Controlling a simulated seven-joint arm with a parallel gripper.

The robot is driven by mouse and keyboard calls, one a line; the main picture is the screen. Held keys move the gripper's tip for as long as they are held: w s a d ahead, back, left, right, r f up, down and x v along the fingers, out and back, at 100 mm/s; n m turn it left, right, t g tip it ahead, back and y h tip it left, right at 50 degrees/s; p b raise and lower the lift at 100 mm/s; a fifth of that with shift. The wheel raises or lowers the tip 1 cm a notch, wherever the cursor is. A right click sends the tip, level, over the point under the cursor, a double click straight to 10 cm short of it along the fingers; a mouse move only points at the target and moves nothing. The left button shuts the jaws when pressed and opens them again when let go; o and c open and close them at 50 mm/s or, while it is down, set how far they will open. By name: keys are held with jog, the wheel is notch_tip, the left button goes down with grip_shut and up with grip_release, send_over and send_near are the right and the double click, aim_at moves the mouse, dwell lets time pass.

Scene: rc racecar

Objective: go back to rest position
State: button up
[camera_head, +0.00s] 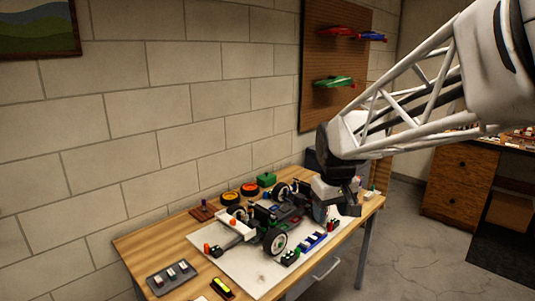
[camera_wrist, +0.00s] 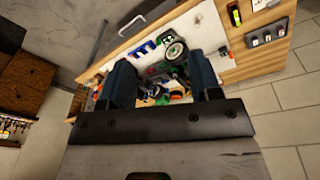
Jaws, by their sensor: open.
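My gripper (camera_head: 347,200) hangs at the end of my arm over the right end of the workbench, in front of and above the far end of the RC car. In the wrist view my gripper (camera_wrist: 165,88) shows two dark fingers spread apart, with nothing held between them. The RC car (camera_head: 268,222) stands on the white mat (camera_head: 262,272) with its wheels and chassis open to view. In the wrist view one wheel of the RC car (camera_wrist: 176,50) shows between and beyond the fingers. My gripper hides part of the car's far end.
The wooden workbench (camera_head: 140,244) holds an orange-ringed wheel (camera_head: 249,189), a green box (camera_head: 266,179), a blue-and-white part (camera_head: 313,241) and a grey tray (camera_head: 172,278). A brick wall stands behind it. A wooden cabinet (camera_head: 457,187) stands at right, with open floor between.

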jog(key=s+d+f+m, duration=0.1)
jog(key=s+f+m, duration=0.1)
jog(key=s, duration=1)
jog(key=s+d+f+m+t, duration=0.1)
jog(key=s+d+f+m, duration=0.1)
jog(key=s, duration=1.1)
jog(key=shift+s+d+f, duration=0.15)
jog(key=shift+s, duration=0.15)
